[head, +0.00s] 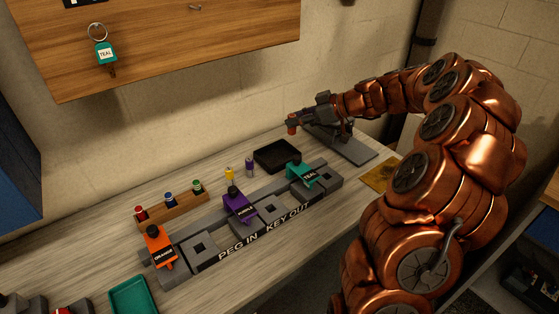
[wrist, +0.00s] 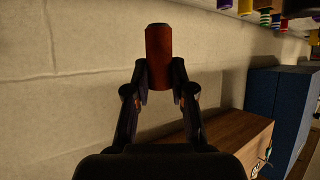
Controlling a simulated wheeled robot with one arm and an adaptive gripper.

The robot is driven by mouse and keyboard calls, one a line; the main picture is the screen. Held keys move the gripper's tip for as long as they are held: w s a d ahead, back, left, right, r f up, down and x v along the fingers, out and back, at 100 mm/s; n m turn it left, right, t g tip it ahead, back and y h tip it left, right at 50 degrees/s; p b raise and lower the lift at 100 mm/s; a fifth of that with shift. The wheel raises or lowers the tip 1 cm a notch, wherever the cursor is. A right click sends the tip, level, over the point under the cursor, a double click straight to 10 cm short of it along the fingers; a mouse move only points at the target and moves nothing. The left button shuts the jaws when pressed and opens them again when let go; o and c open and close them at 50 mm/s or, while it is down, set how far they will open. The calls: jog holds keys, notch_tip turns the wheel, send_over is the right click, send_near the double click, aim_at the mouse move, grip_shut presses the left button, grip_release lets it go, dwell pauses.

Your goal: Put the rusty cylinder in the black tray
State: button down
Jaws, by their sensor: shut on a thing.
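The rusty cylinder (wrist: 158,45) is held between the two fingers of my gripper (wrist: 160,85) in the wrist view, sticking out past the fingertips. In the head view, it shows as a small reddish piece (head: 292,125) at the end of my gripper (head: 297,117). The black tray (head: 277,155) lies on the workbench below and slightly left of my gripper in the picture. It looks empty. The cylinder is above the bench and apart from the tray, near the back wall.
A grey rack (head: 270,215) with teal, purple and orange key pieces stands in front of the tray. Yellow (head: 229,174) and purple (head: 249,167) cylinders stand left of it. A wooden holder (head: 172,209) bears small cylinders. A grey plate (head: 355,150) lies under my arm.

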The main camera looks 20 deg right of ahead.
notch_tip(320, 180, down, 10)
jog(key=shift+a+r+p, duration=0.1)
jog(key=shift+r+p, duration=0.05)
jog(key=shift+p, duration=0.55)
jog(key=c, duration=1)
grip_release()
jog(key=b+v, duration=0.1)
jog(key=v, duration=1.1)
jog(key=shift+b, duration=0.4)
